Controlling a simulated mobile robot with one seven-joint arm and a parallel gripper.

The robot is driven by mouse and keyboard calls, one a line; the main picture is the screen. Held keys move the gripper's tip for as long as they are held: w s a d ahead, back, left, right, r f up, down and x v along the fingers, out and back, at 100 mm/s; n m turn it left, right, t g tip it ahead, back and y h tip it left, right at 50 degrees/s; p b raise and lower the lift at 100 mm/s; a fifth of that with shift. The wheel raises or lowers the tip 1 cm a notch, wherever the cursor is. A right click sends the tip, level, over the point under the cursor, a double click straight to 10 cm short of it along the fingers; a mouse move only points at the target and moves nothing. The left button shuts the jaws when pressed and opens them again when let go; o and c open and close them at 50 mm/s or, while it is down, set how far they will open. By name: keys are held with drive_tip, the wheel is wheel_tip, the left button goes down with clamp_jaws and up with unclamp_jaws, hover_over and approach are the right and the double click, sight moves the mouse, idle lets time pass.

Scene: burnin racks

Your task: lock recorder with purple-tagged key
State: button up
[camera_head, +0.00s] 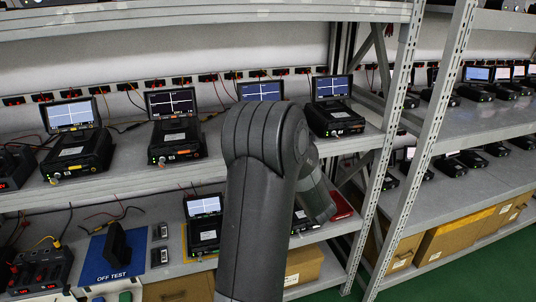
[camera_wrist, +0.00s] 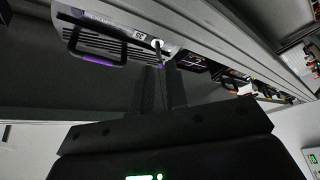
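In the wrist view a grey recorder (camera_wrist: 118,42) with a vented face, a dark handle and purple trim is at the top, seen at a steep angle. A small pale round part with a thin shank (camera_wrist: 158,46) sits at its right end; I cannot tell whether it is the lock or the key. My gripper (camera_wrist: 164,72) points at this part, its two dark fingers close together. I cannot make out whether anything is between them. A purple tag is not clearly visible. In the head view my arm hides the gripper and part of the lower shelf.
Several recorders with lit screens stand on the upper shelf, one (camera_head: 173,138) left of my arm. On the lower shelf are another recorder (camera_head: 203,229), a blue OFF TEST mat (camera_head: 91,270) and a red item (camera_head: 341,207). A perforated rack post (camera_head: 395,130) stands right of my arm.

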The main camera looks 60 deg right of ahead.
drive_tip(key=v, duration=0.7)
idle(0.4)
drive_tip(key=w+a+r+m+g, duration=0.2)
drive_tip(key=w+a+r, duration=0.2)
drive_tip(key=w, duration=0.6)
drive_tip(key=w+a+r+m+g, duration=0.25)
drive_tip(key=w+a, duration=0.25)
drive_tip(key=w, duration=0.5)
drive_tip(key=w+a+r+g, duration=0.2)
drive_tip(key=w+a, duration=0.1)
drive_tip(key=a, duration=0.7)
drive_tip(key=s+a+f+m+g+y, duration=0.1)
drive_tip(key=a+y, duration=0.1)
drive_tip(key=a, duration=0.6)
drive_tip(key=s+a+g+y, duration=0.1)
drive_tip(key=a+g+y, duration=0.15)
drive_tip(key=a, duration=0.65)
drive_tip(key=s+a+f+g+y, duration=0.3)
drive_tip(key=s+a+y, duration=0.1)
drive_tip(key=s+a, duration=0.8)
drive_tip(key=a+n, duration=0.1)
drive_tip(key=a, duration=0.2)
drive_tip(key=shift+a, duration=0.4)
